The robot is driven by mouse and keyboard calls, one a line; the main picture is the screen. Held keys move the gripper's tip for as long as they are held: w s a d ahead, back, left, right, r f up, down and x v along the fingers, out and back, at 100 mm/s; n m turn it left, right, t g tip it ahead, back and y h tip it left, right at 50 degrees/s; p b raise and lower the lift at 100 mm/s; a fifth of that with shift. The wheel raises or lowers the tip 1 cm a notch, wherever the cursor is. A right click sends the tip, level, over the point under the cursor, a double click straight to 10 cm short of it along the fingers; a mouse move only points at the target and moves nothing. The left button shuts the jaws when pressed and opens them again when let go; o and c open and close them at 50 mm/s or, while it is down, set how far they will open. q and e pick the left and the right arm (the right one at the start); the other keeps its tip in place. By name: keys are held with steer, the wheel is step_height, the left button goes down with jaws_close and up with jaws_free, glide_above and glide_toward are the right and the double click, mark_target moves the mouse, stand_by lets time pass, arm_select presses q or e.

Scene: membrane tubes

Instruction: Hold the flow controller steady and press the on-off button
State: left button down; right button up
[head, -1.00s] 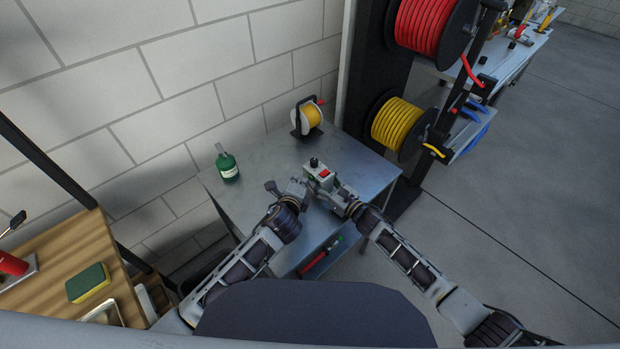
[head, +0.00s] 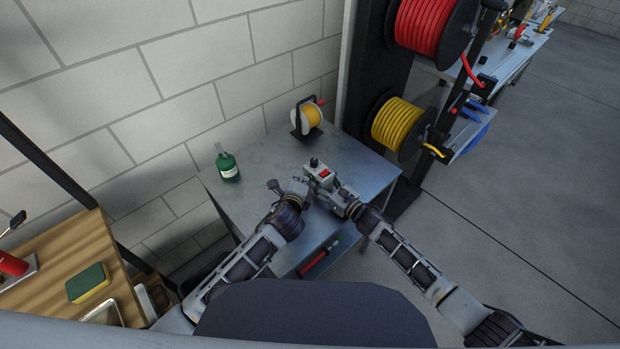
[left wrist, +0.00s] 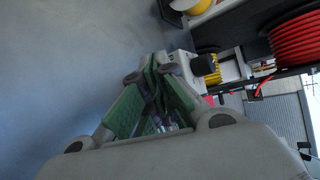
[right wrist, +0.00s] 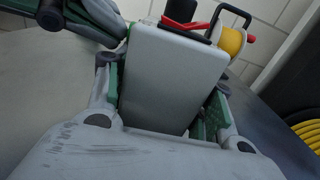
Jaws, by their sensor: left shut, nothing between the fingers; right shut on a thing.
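The flow controller (head: 318,177) is a small pale box with a black knob and a red button (head: 324,173) on top. It stands on the metal table. My right gripper (head: 340,198) is shut on it from the right; in the right wrist view the box (right wrist: 172,75) fills the space between the fingers. My left gripper (head: 298,186) is shut and empty at the controller's left side, close to it. In the left wrist view its fingers (left wrist: 158,75) meet near the box's edge. I cannot tell whether the left fingertips touch the controller or the button.
A green bottle (head: 228,167) stands at the table's left, and a small yellow reel (head: 309,116) at the back. The metal table (head: 250,205) is clear between them. Large red (head: 425,30) and yellow (head: 398,124) hose reels hang at the right.

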arm_select(q)
steer(key=shift+w+d+r, duration=0.15)
steer(key=shift+w+d, duration=0.3)
steer(key=shift+d, duration=0.05)
stand_by(1.4)
steer(key=shift+s+a, duration=0.1)
steer(key=shift+s+a, duration=0.65)
steer(key=shift+a, duration=0.05)
steer(key=shift+s+a, duration=0.1)
steer(key=shift+s, duration=0.05)
stand_by(0.3)
steer(key=shift+s+a, duration=0.15)
steer(key=shift+a, duration=0.05)
steer(key=shift+s+a, duration=1.5)
steer(key=shift+s+a, duration=0.1)
stand_by(0.9)
steer(key=shift+s+a, duration=1.2)
steer(key=shift+w+d, duration=0.1)
steer(key=shift+w, duration=0.05)
